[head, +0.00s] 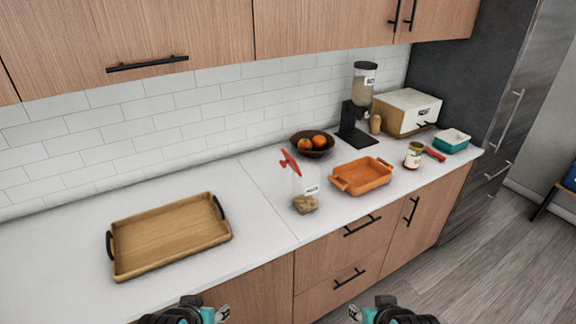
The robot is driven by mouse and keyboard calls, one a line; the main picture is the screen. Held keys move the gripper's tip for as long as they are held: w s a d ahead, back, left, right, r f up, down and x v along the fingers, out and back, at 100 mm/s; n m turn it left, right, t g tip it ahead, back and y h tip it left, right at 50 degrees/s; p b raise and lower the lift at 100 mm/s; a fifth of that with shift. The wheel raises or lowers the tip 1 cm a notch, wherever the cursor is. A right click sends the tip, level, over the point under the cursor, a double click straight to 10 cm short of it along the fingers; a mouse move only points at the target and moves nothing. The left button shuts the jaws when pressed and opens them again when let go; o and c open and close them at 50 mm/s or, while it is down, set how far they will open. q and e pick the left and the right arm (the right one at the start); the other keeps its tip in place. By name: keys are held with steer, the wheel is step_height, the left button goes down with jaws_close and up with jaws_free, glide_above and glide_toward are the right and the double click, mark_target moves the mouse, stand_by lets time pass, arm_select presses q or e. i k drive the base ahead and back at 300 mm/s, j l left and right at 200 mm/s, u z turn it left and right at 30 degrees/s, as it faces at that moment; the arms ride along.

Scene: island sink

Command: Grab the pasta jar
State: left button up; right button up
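A clear jar (305,197) with a raised red lid piece and pale pasta-like contents at its bottom stands on the white counter, near the front edge in the middle of the head view. It looks like the pasta jar. My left gripper (207,309) is at the bottom edge, left of the jar and nearer to me. My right gripper (369,309) is at the bottom edge, right of the jar. Both are apart from the jar and only partly in the picture. I cannot tell whether their fingers are open or shut.
A wooden tray (170,237) lies left of the jar. An orange baking dish (362,176) sits close on its right, and a bowl of fruit (312,144) behind. A dispenser (360,105), small labelled jar (414,155), boxy appliance (407,112) and teal container (451,141) stand farther right.

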mark_target(305, 190)
steer(key=i+j+u, duration=0.1)
steer(key=i+u, duration=0.4)
steer(key=u, duration=0.2)
steer(key=i+l+u, duration=0.15)
steer(key=l, duration=0.15)
